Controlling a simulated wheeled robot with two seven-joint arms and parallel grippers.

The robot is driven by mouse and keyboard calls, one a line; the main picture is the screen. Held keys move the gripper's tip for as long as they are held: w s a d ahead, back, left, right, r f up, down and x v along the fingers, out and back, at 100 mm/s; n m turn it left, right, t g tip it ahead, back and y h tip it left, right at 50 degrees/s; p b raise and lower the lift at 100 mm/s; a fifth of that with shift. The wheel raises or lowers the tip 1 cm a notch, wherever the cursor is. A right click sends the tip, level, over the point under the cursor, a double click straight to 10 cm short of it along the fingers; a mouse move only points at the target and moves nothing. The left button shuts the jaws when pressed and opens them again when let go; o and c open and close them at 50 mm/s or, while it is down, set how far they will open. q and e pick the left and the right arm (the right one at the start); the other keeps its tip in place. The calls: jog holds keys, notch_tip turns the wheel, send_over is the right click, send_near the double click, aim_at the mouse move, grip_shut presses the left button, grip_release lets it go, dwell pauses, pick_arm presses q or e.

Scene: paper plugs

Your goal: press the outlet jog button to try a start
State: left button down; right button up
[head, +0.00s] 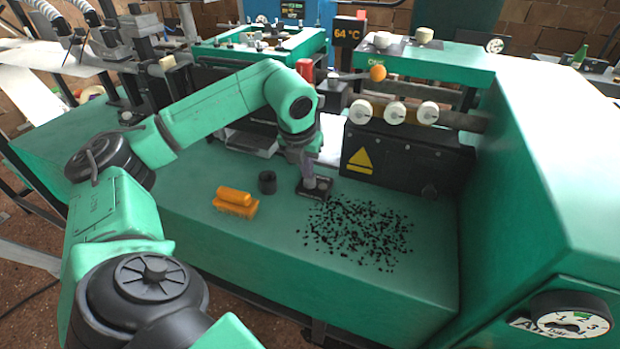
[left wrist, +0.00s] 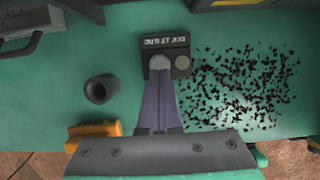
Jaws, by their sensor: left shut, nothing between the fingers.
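The outlet jog box (left wrist: 167,43) is a small dark box with pale lettering on the green machine bed, and it also shows in the head view (head: 318,193). It has two round grey buttons. My left gripper (left wrist: 160,66) is shut and empty, pointing down, with its tips over the left-hand button in the left wrist view. The tips partly cover that button, and I cannot tell whether they touch it. In the head view my left gripper (head: 309,182) is right at the box. My right gripper is not in view.
Black paper plugs (head: 360,230) lie scattered right of the box. A dark ring (head: 267,182) and an orange brush-like object (head: 235,202) lie to the left. Behind stands a dark panel with a yellow warning triangle (head: 360,161) below white rollers (head: 395,112). Front green bed is clear.

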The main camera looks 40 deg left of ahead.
pick_arm(q)
jog(key=shift+f, duration=0.15)
dwell(0.5)
jog(key=shift+f+b, duration=0.85)
jog(key=shift+f, duration=0.05)
dwell(0.4)
jog(key=shift+r+p, duration=0.9)
jog(key=shift+r, duration=0.15)
notch_tip(320, 180, up, 3)
jog(key=p, duration=0.3)
jog(key=shift+r, duration=0.15)
